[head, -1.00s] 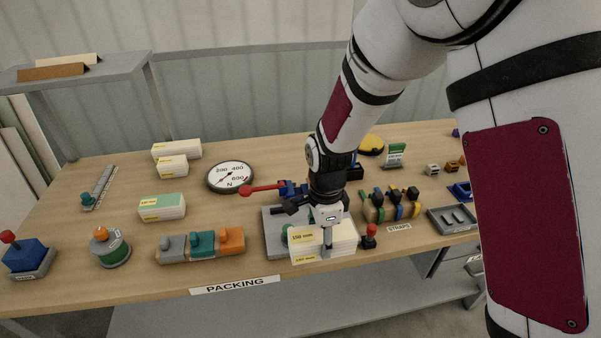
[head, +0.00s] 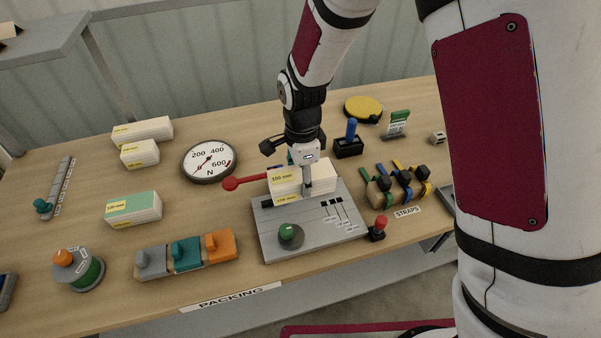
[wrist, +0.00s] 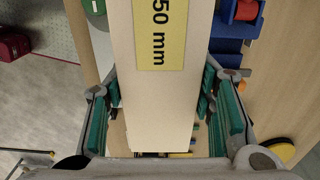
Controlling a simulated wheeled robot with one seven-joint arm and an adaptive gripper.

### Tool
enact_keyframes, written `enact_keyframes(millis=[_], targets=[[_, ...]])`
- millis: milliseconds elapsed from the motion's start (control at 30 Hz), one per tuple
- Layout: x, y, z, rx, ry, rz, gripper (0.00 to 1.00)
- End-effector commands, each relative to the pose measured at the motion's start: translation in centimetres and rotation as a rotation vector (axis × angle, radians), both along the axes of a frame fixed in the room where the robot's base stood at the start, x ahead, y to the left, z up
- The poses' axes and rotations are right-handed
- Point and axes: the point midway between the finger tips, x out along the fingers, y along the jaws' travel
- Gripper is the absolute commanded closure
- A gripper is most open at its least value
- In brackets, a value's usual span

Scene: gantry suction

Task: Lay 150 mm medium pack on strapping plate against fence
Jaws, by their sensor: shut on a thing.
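The 150 mm pack (head: 318,176) is a white block with yellow labels. My gripper (head: 306,182) is shut on it from above, one finger down its near side. The pack is at the back part of the grey strapping plate (head: 280,215); I cannot tell whether it touches the plate. In the wrist view the pack (wrist: 155,100) runs lengthwise between the teal pads of my gripper (wrist: 163,112), its "50 mm" label showing. The fence is not clearly visible, perhaps hidden behind the pack.
A red-ended lever (head: 232,184) reaches out left of the pack, near the round dial (head: 209,161). A red-topped button (head: 378,228) and strap spools (head: 398,186) stand to the right. Coloured blocks (head: 187,254) and other packs (head: 134,208) lie left.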

Motion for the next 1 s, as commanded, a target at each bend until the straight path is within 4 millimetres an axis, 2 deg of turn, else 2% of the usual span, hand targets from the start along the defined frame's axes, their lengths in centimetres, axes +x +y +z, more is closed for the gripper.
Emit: enact_keyframes(millis=[233,700,1000], targets=[[-0.1,0.1,0.0,-0.001,0.0,0.0,0.92],[0.1,0.0,-4.2,-0.001,0.001,0.001,0.92],[0.0,0.0,-5.6,0.0,0.0,0.0,0.92]])
